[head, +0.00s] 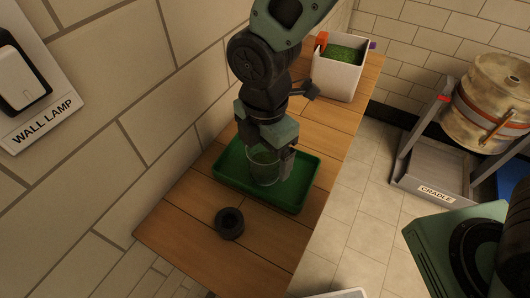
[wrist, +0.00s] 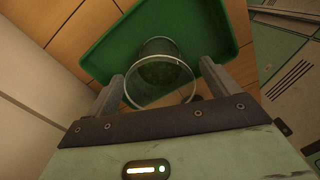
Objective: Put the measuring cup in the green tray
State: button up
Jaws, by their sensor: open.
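The measuring cup (head: 263,170) is a clear, see-through cup that stands within the green tray (head: 229,168) on the wooden bench. In the wrist view the cup (wrist: 160,78) shows its round rim towards me, with the green tray (wrist: 205,25) around and beneath it. My gripper (head: 270,160) is above the tray, pointing down at the cup. In the wrist view my gripper (wrist: 162,80) is open, with one finger on each side of the cup. I cannot tell whether either finger touches it.
A dark ring-shaped object (head: 229,223) lies on the bench (head: 180,222) in front of the tray. A white bin with green contents (head: 338,78) stands at the bench's far end. A wall runs along the left. A barrel (head: 490,105) rests on a cradle (head: 432,165) at the right.

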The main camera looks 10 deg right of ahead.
jog(key=shift+r, duration=2.95)
jog(key=s+d+r+m, duration=0.3)
jog(key=s+d+m, duration=0.5)
jog(key=m, duration=0.8)
jog(key=s, duration=0.2)
jog(key=shift+s+d+m+y, duration=0.3)
jog(key=shift+s+m, duration=0.05)
jog(key=shift+m, duration=0.05)
